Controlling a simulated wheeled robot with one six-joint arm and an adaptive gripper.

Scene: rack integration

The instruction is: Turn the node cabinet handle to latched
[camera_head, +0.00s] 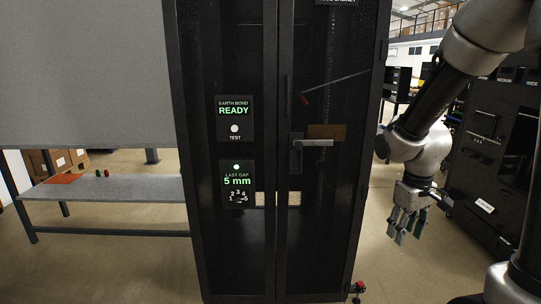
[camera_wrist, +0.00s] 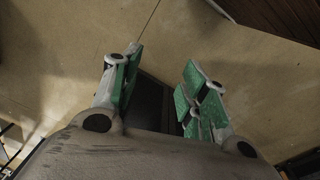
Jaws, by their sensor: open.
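The black node cabinet (camera_head: 230,258) stands upright in the middle of the head view with its two doors shut or nearly so. Its grey lever handle (camera_head: 313,143) sits on the right door and points sideways, roughly level. A brown plate (camera_head: 327,131) is just above and right of the handle. My gripper (camera_head: 404,232) hangs to the right of the cabinet, lower than the handle and well apart from it, with fingers pointing down. In the wrist view my gripper (camera_wrist: 158,98) is open and empty above the floor; the handle is not in that view.
A bench (camera_head: 110,188) with small red and green items stands left of the cabinet, below a grey panel (camera_head: 80,75). A thin rod with a red end (camera_head: 305,98) crosses the right door. Black cabinets (camera_head: 500,140) stand at the right. Bare floor (camera_head: 100,265) lies at the front left.

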